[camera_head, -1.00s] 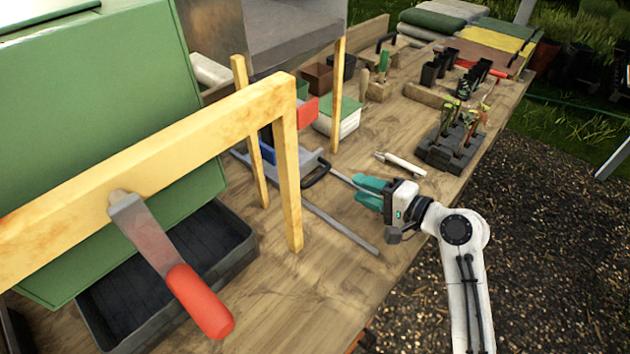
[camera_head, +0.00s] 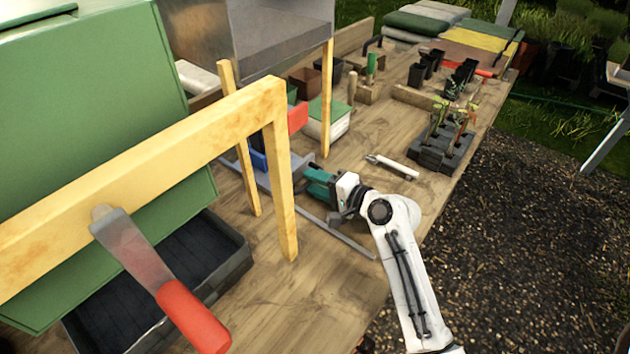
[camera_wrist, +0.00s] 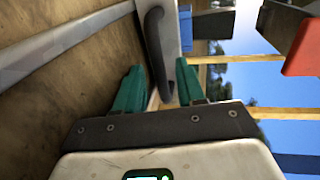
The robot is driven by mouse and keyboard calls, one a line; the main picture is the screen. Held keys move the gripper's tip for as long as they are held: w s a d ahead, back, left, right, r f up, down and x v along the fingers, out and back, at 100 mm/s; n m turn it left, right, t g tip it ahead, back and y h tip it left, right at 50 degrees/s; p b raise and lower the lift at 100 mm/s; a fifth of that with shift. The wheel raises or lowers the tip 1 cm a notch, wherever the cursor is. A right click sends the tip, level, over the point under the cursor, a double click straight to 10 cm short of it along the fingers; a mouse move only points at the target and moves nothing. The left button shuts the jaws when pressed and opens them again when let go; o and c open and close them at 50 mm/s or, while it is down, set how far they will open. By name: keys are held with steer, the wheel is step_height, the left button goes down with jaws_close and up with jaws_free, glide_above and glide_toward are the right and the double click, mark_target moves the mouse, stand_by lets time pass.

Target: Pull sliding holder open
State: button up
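The sliding holder (camera_head: 283,172) is a grey tray under the wooden frame, between grey rails. It carries blue and red items. Its dark curved handle (camera_wrist: 156,45) shows clearly in the wrist view, in front of the pale holder face (camera_wrist: 173,45). My gripper (camera_head: 318,183) is at the holder's front, and its teal fingers largely hide the handle in the head view. In the wrist view my gripper (camera_wrist: 158,85) is open, with one finger on each side of the handle. A gap shows beside the handle, so it is not clamped.
A grey rail (camera_head: 340,238) runs along the table in front of the holder. A wooden frame post (camera_head: 280,190) stands close to its left. A pale tool (camera_head: 392,167) and a dark seedling tray (camera_head: 443,150) lie to the right.

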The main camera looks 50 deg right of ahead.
steer(key=shift+w, duration=0.3)
steer(key=shift+c, duration=0.4)
jaws_close()
steer(key=shift+f, duration=0.1)
